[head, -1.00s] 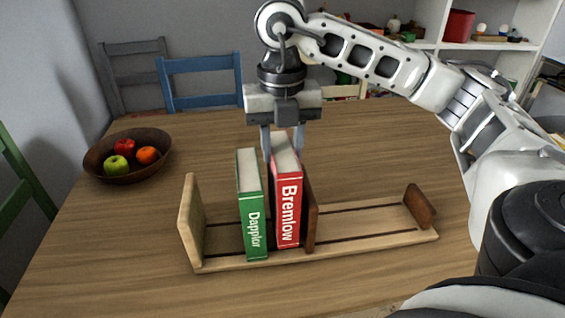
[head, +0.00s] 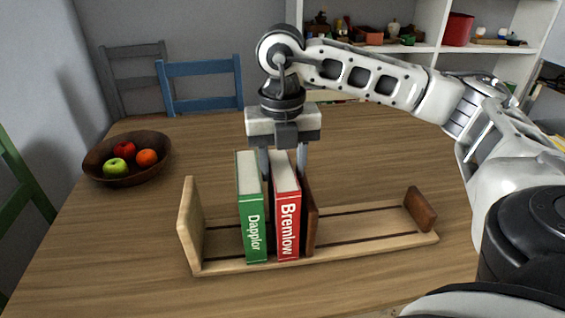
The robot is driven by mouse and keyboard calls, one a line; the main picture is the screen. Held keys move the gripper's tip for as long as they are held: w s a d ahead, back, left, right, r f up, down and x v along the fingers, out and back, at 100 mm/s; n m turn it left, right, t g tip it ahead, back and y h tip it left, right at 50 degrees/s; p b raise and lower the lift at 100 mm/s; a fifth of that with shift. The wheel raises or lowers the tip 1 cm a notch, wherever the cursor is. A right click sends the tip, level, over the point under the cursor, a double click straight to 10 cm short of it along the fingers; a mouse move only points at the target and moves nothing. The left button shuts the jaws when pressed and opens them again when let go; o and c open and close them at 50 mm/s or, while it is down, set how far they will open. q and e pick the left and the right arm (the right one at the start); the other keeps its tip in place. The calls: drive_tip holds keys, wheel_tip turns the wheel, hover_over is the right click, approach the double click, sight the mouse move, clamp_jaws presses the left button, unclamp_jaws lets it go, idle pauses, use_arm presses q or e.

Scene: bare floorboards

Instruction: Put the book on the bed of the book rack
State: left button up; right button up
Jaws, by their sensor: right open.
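The wooden book rack (head: 370,229) stands on the table, with a tall pale end plate at left, a low brown end plate at right and a brown divider (head: 311,215) in the middle. The red book (head: 288,225), marked Bremlow, stands upright on the rack's bed, just left of the divider. The green book (head: 251,222), marked Dapplar, stands upright to its left with a small gap between them. My right gripper (head: 284,163) is above the red book, its open fingers on either side of the book's top. My left gripper is out of view.
A brown bowl (head: 97,171) of fruit sits at the table's left. The bed right of the divider is empty. The wooden table (head: 120,250) is clear around the rack. A blue chair (head: 203,75) and white shelves (head: 428,25) stand behind.

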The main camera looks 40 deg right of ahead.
wheel_tip(320, 180, up, 8)
drive_tip(key=shift+a+f+p, duration=0.1)
drive_tip(key=shift+f+p, duration=0.05)
drive_tip(key=shift+p, duration=0.15)
use_arm(q)
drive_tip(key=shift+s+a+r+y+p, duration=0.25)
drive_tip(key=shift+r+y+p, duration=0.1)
drive_tip(key=shift+p, duration=0.9)
use_arm(e)
wheel_tip(320, 180, up, 5)
drive_tip(key=shift+f, duration=0.2)
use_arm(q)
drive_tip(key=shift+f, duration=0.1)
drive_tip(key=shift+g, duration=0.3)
